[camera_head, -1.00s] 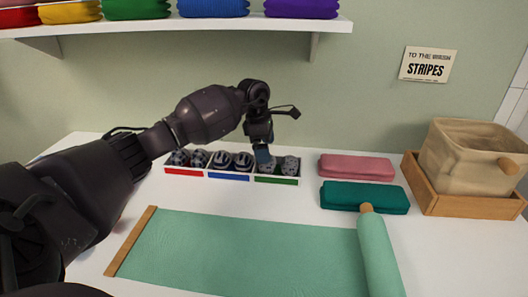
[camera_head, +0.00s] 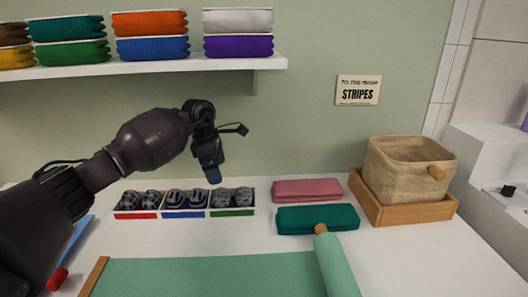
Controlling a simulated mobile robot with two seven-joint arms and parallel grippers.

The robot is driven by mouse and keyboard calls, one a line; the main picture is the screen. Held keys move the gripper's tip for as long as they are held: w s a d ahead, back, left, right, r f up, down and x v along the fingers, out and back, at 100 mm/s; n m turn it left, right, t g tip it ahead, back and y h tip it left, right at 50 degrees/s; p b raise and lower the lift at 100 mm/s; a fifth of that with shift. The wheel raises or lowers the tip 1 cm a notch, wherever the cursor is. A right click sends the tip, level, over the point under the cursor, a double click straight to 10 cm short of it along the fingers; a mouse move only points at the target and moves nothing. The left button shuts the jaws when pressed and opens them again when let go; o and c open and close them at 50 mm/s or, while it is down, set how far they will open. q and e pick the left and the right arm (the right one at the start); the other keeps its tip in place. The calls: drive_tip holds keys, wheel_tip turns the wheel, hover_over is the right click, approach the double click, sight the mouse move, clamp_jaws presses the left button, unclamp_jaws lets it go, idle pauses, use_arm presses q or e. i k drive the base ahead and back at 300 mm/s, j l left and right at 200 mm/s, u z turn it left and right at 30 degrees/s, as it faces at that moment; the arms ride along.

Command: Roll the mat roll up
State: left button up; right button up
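The green mat (camera_head: 205,276) lies flat on the white counter, with a wooden strip (camera_head: 93,277) along its left end. Its right end is a rolled part (camera_head: 338,268) around a wooden rod, whose end (camera_head: 320,229) sticks out at the back. The mat's front is cut off by the picture's lower edge. My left gripper (camera_head: 212,172) hangs in the air above the right part of the sock tray, apart from the mat. Its fingers are seen edge-on, so I cannot tell whether it is open. My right gripper is not in view.
The divided sock tray (camera_head: 184,213) stands behind the mat. A teal folded cloth (camera_head: 317,219) and a pink one (camera_head: 307,190) lie to its right. A woven basket (camera_head: 409,166) sits in a wooden tray (camera_head: 412,211). Bare counter lies right of the roll.

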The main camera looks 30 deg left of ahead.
sight(339, 280)
drive_tip(key=k+l, duration=0.8)
drive_tip(key=k, duration=0.05)
